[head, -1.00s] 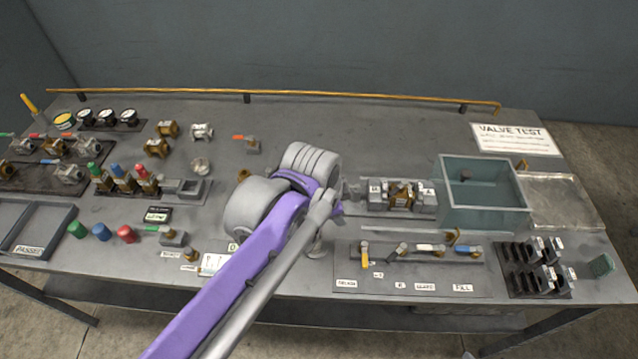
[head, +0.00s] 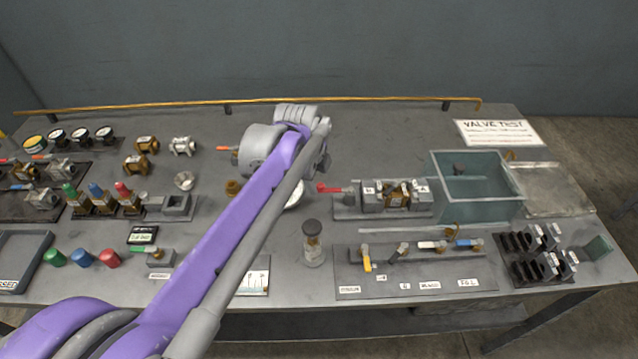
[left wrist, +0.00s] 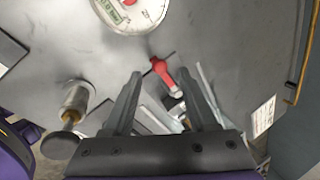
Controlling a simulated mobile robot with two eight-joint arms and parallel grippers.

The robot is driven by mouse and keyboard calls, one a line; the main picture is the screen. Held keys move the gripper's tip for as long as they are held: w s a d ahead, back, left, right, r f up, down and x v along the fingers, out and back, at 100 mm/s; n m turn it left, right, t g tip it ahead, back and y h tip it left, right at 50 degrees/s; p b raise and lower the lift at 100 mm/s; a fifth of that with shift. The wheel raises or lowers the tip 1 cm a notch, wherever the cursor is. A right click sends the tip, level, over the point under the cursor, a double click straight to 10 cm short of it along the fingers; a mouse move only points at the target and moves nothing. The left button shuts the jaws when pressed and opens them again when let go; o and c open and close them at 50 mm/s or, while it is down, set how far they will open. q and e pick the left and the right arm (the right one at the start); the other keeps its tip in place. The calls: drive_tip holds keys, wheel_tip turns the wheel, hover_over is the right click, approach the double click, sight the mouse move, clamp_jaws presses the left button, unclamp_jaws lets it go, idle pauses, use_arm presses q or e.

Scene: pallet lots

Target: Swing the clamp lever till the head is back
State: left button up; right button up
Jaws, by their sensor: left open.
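The clamp lever, with a red grip (head: 328,188), sticks out to the left of the grey clamp fixture (head: 345,211) in the head view. A brass valve (head: 398,194) sits between grey blocks there. In the left wrist view the red lever (left wrist: 162,72) shows beyond and between my fingertips, with no clear contact. My left gripper (left wrist: 163,76) is open and empty. In the head view my left arm largely hides its fingers. I cannot make out the clamp head's exact position. My right gripper is not in view.
A black-topped cylinder (head: 313,243) stands in front of the clamp and shows in the left wrist view (left wrist: 76,112). A round dial (left wrist: 130,8) lies close by. A glass tank (head: 475,190) stands right of the fixture. Small valves (head: 425,246) line the front. The back middle is clear.

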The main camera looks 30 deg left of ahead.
use_arm(q)
drive_tip(key=shift+x, duration=1.5)
drive_tip(key=shift+c, duration=0.3)
clamp_jaws()
